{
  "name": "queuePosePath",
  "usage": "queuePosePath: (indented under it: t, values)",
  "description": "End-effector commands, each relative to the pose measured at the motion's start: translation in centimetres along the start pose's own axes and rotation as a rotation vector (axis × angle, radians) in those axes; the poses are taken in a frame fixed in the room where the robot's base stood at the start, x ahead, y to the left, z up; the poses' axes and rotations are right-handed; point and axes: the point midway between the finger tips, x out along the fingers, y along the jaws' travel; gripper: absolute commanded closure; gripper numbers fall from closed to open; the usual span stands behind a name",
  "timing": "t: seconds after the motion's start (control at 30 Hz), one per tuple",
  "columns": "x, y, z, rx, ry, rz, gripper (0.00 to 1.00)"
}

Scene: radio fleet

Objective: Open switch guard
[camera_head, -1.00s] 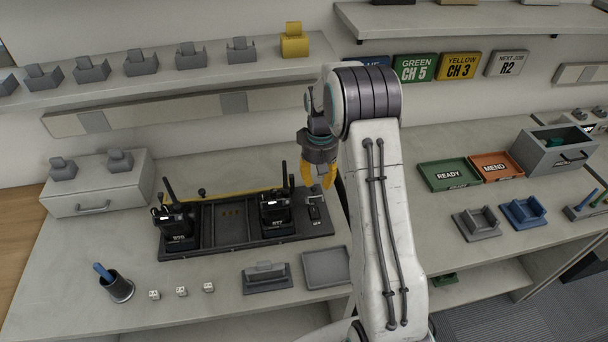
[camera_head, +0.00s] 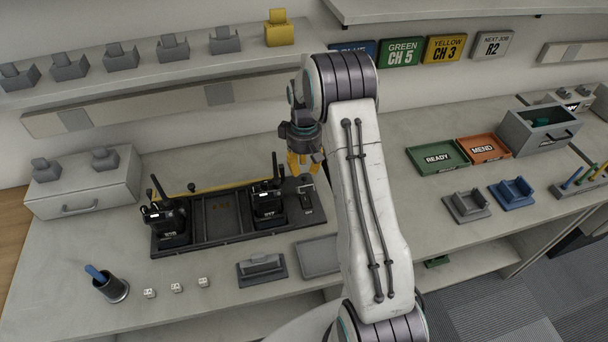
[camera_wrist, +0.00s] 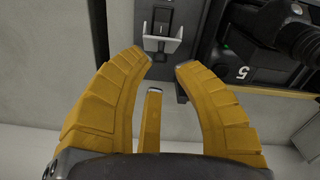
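The switch unit (camera_head: 306,189) is a small grey plate with a pale part, at the right end of a dark radio dock. In the wrist view its bright metal guard (camera_wrist: 160,44) sits at the top centre, just ahead of my fingertips. Whether the guard is lifted I cannot tell. My gripper (camera_head: 303,174) is over the right end of the dock, close behind the switch unit. In the wrist view its yellow fingers (camera_wrist: 163,64) are apart, with nothing between them. They appear apart from the guard.
The dark dock (camera_head: 222,207) holds two black radios, one (camera_head: 268,203) close left of the switch. A radio numbered 5 (camera_wrist: 244,72) shows beside my right finger. A grey tray (camera_head: 318,257) lies in front. The shelf (camera_head: 190,75) runs behind.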

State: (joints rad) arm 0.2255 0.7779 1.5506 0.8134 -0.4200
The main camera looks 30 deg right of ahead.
Motion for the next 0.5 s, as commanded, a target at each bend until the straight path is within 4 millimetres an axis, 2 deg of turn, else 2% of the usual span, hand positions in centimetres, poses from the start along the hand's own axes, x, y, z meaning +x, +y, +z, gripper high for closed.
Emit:
queuePosePath:
  t: [0.23, 0.5]
  values:
    - [2.8, 0.0, 0.1, 0.001, -0.003, -0.001, 0.73]
    - [4.2, 0.0, 0.0, 0.002, 0.0, 0.0, 0.73]
